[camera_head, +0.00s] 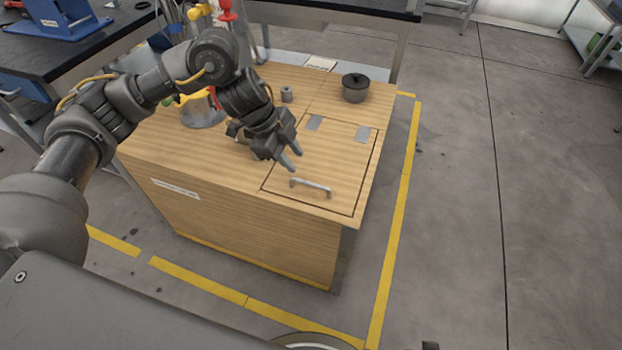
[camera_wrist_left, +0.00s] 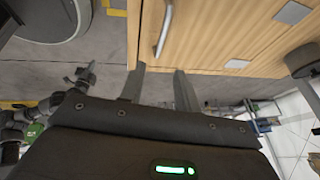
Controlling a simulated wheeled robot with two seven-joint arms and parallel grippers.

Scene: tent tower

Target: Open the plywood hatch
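The plywood hatch (camera_head: 338,173) lies closed and flush in the top of a plywood box (camera_head: 265,240), outlined by a dark seam. Its metal bar handle (camera_head: 310,187) is near the front edge, and two grey hinge plates (camera_head: 314,122) are at the back. My left gripper (camera_head: 293,160) is above the hatch, just behind and left of the handle, with its fingers apart and nothing between them. In the left wrist view the handle (camera_wrist_left: 163,28) is beyond the open fingers (camera_wrist_left: 158,85), apart from them.
Black-topped benches are behind and left. Floor right of the box is clear beyond yellow tape (camera_head: 402,215).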

